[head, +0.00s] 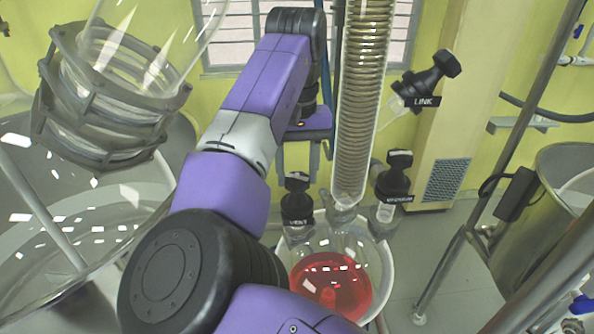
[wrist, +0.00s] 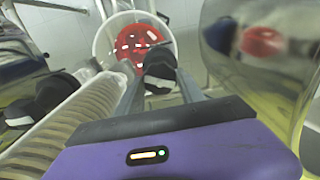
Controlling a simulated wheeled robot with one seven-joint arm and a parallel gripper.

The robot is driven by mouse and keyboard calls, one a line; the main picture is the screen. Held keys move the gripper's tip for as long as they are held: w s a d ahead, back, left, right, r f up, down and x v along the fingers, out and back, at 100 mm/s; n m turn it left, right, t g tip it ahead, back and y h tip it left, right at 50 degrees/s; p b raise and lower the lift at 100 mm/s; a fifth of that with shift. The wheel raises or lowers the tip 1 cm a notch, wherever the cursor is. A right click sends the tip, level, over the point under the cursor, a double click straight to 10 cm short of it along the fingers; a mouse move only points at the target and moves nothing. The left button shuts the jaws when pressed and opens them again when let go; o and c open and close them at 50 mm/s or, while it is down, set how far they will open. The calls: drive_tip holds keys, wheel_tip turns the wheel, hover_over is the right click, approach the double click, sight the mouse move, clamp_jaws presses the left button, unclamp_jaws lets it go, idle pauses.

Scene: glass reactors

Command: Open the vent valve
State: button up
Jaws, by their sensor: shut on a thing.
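The vent valve (head: 298,212) is black with a "VENT" label and a dark knob on top. It stands left of the glass column's foot, above the flask. My gripper (head: 298,172) comes down on it from above, with its fingers on either side of the knob. In the wrist view, the black knob (wrist: 159,64) sits between the fingertips of my gripper (wrist: 156,80), which is shut on it. The fingers hide part of the knob's sides.
A tall coiled glass column (head: 358,110) stands just right of my gripper. Another black valve (head: 392,182) and the "LINK" valve (head: 428,85) are to its right. A round flask with red liquid (head: 330,285) is below. A large glass vessel (head: 115,95) is at the left.

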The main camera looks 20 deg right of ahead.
sight(296, 177)
drive_tip(key=o, duration=1.4)
drive_tip(key=shift+r, duration=0.15)
drive_tip(key=shift+r+b, duration=0.45)
drive_tip(key=shift+r, duration=3.35)
drive_tip(key=shift+a, duration=0.15)
